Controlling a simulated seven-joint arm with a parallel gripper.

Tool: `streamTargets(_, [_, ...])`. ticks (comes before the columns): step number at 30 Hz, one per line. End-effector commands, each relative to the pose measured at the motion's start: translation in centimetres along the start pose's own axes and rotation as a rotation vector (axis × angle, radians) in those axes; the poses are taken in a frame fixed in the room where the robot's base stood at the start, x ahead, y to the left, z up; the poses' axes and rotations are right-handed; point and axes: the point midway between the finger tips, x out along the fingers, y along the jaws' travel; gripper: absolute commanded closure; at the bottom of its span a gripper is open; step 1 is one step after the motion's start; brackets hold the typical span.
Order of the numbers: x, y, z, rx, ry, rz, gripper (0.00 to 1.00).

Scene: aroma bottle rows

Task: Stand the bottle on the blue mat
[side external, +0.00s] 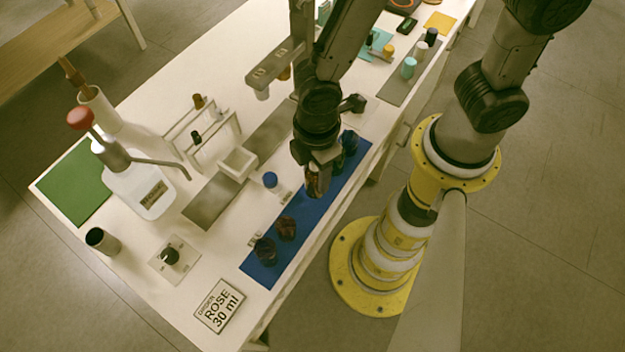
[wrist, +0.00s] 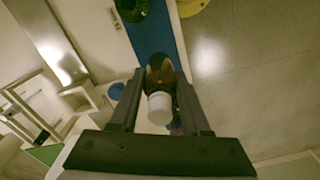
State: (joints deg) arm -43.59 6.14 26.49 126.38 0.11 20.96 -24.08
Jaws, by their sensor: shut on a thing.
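My gripper (side external: 318,170) is shut on a small brown bottle (side external: 318,185), over the middle part of the long blue mat (side external: 313,217). In the wrist view the bottle's white cap (wrist: 160,107) faces the camera and its amber body (wrist: 160,77) sits between the two fingers of the gripper (wrist: 160,82). The blue mat (wrist: 150,32) lies beyond it. In the side view the bottle looks about upright, partly hidden by the fingers. I cannot tell whether its base touches the mat.
Two dark bottles (side external: 265,250) (side external: 286,228) stand at the mat's near end, and dark bottles (side external: 349,141) at its far end. A blue-capped jar (side external: 270,180) stands left of the mat. A ROSE 30 ml sign (side external: 219,305) lies near the table's front corner.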

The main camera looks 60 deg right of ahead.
Motion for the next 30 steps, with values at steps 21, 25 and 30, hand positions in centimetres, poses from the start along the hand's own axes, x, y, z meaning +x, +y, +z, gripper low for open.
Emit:
streamTargets(21, [4.0, 0.3, -0.6, 0.000, 0.000, 0.000, 1.00])
streamTargets(25, [4.2, 0.3, -0.6, 0.000, 0.000, 0.000, 0.48])
streamTargets(30, [4.2, 0.3, -0.6, 0.000, 0.000, 0.000, 0.23])
